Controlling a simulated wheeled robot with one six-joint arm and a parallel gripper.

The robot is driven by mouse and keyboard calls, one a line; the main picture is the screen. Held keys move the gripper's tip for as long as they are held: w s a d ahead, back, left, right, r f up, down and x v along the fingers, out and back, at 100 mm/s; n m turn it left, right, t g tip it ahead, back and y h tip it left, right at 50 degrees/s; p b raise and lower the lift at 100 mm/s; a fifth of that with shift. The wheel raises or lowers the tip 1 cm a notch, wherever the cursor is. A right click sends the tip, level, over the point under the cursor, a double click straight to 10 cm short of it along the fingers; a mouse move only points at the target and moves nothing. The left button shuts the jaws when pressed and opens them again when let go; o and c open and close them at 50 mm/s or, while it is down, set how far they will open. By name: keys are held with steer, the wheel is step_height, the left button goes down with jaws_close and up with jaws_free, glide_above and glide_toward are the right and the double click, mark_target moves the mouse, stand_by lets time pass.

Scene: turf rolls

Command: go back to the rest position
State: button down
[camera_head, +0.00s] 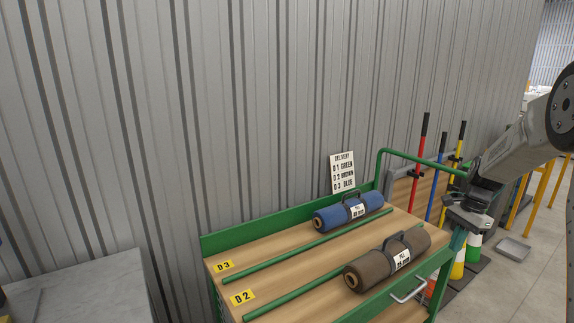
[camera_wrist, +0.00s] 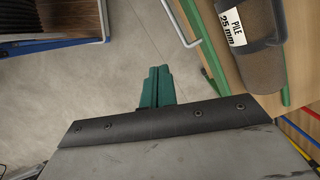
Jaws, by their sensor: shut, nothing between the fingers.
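My gripper (camera_head: 455,243) hangs at the right of the head view, pointing down beside the cart's right end. Its dark green fingers also show in the wrist view (camera_wrist: 157,73), pressed together with nothing between them, over the grey floor. A brown turf roll (camera_head: 385,265) with a dark carry handle lies on the wooden cart top in the D2 lane, left of the gripper. It shows partly in the wrist view (camera_wrist: 259,68), apart from the fingers. A blue turf roll (camera_head: 348,212) lies behind it in the D3 lane.
The green-framed cart (camera_head: 223,243) has green divider rods and a pull handle (camera_head: 408,291). A delivery sign (camera_head: 342,173) stands behind it. Coloured poles (camera_head: 419,160) and cones (camera_head: 474,247) stand close behind the gripper. A grey tray (camera_head: 513,250) lies on the floor at right.

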steer(key=s+a+r+n+h, duration=0.1)
steer(key=s+a+r+n, duration=0.4)
steer(key=s, duration=0.4)
steer(key=s+a+r+n, duration=0.4)
steer(key=s+a+r, duration=0.2)
steer(key=s+a, duration=0.15)
steer(key=s+a+r+n, duration=0.1)
steer(key=s+a+n, duration=0.1)
steer(key=s, duration=0.5)
steer(key=s+a+r+n+t+h, duration=0.1)
steer(key=s+a+r+n, duration=0.1)
steer(key=s, duration=0.5)
steer(key=s+a+r+n+t, duration=0.1)
steer(key=s+a, duration=0.3)
steer(key=s, duration=0.4)
steer(key=shift+a+r+n, duration=0.3)
steer(key=shift+r+n, duration=0.1)
steer(key=shift+n, duration=0.2)
